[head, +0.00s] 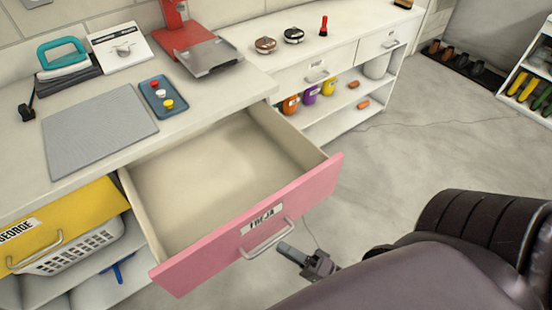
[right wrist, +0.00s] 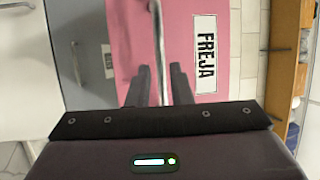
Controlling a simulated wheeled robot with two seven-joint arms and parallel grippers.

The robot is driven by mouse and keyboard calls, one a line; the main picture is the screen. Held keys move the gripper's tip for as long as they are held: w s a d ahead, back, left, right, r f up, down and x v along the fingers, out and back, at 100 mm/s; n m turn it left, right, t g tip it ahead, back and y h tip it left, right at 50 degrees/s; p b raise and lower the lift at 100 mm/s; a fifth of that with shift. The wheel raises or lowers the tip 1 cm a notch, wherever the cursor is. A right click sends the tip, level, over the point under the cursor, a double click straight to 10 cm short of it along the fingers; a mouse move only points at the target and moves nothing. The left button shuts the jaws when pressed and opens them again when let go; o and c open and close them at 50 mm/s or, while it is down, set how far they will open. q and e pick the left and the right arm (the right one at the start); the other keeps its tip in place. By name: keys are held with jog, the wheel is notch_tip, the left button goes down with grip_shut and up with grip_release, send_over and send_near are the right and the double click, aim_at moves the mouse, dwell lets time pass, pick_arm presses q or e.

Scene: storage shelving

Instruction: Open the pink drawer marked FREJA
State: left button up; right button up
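The pink drawer (head: 313,196) marked FREJA is pulled well out of the counter, and its inside is empty. Its silver bar handle (head: 267,239) is on the front below the white FREJA label (head: 262,218). The label (right wrist: 205,56) also shows in the right wrist view. My right gripper (head: 287,249) is just below and right of the handle in the head view. In the right wrist view my right gripper (right wrist: 160,69) is open, with the handle bar (right wrist: 157,35) between its fingers and gaps either side; I cannot tell how deep. My left gripper is not in view.
A yellow drawer (head: 85,215) marked GEORGE is left of the pink one, above a white basket (head: 75,255). A grey mat (head: 98,130), a blue tray (head: 150,100) and a red device (head: 180,30) are on the counter. Open floor (head: 420,140) lies to the right.

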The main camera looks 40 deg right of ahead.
jog(key=v, duration=0.3)
jog(key=shift+s+d+f, duration=0.1)
jog(key=shift+s+d, duration=0.05)
jog(key=shift+s, duration=0.2)
